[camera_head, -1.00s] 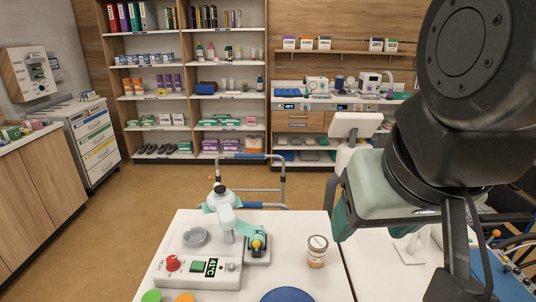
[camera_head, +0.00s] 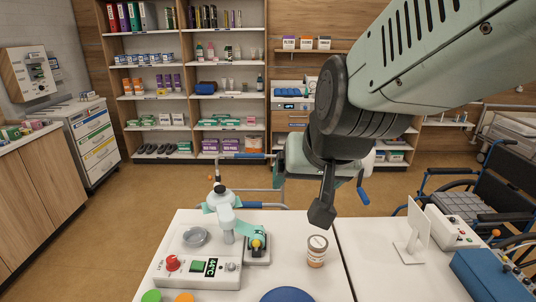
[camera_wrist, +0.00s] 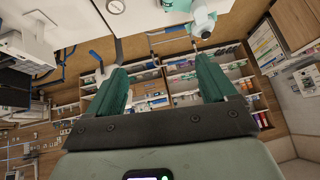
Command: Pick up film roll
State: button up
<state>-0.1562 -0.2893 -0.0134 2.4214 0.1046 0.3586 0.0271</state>
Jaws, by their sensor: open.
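A small upright cylinder (camera_head: 317,252) with a pale round top and tan sides stands on the right part of the white table (camera_head: 335,285). It may be the film roll, but its label is too small to read. In the wrist view a round pale top (camera_wrist: 116,6) at the upper edge looks like the same thing. My gripper (camera_wrist: 159,62) is open, with its two green fingers wide apart and nothing between them.
A blue disc (camera_head: 287,295) lies at the front. A white stand (camera_head: 412,235) is at right.

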aim_at(257, 238)
jog(key=w+a+f+m+t, duration=0.1)
jog(key=w+a+f, duration=0.3)
jog(key=w+f, duration=0.3)
jog(key=w+a+f+t, duration=0.1)
jog(key=w+a+f, duration=0.2)
jog(key=w+f, duration=0.35)
notch_tip(257, 238, down, 20)
jog(key=a+r+t+h, duration=0.1)
jog(key=a+t+h, duration=0.1)
jog(key=a+t, duration=0.15)
jog(key=shift+n+t, duration=0.3)
jog(key=shift+t, duration=0.15)
jog(key=x, duration=0.3)
jog(key=d+x, duration=0.1)
jog(key=x, duration=0.1)
jog(key=shift+f, duration=0.4)
jog(key=x, duration=0.5)
jog(key=shift+w+a+f, duration=0.25)
jog(key=shift+a, duration=0.15)
jog(key=shift+c, duration=0.2)
jog(key=c, duration=1.1)
